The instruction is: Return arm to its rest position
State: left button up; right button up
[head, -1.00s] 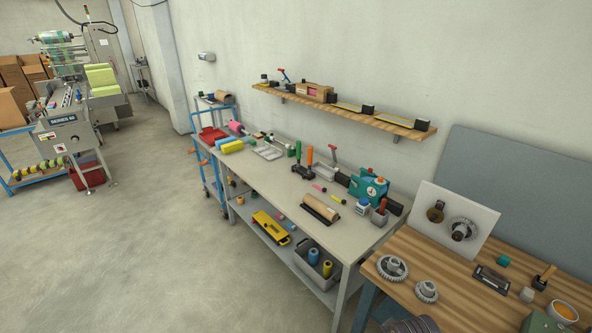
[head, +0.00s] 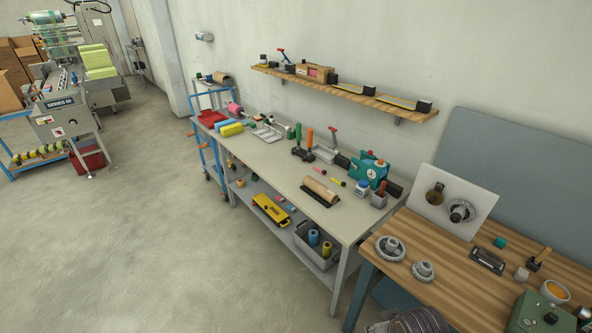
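Neither of my grippers shows in the head view, and no arm of mine can be made out with certainty. Whether the grippers are open or shut is hidden. The view looks down on a long grey workbench (head: 262,160) against the wall, with a wooden bench (head: 440,268) at the lower right.
A blue trolley (head: 203,158) stands at the grey bench's far end. A wall shelf (head: 345,90) hangs above. Gears (head: 390,249) and a green box (head: 540,315) sit on the wooden bench. A wrapping machine (head: 70,105) stands far left. The floor (head: 130,240) is clear.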

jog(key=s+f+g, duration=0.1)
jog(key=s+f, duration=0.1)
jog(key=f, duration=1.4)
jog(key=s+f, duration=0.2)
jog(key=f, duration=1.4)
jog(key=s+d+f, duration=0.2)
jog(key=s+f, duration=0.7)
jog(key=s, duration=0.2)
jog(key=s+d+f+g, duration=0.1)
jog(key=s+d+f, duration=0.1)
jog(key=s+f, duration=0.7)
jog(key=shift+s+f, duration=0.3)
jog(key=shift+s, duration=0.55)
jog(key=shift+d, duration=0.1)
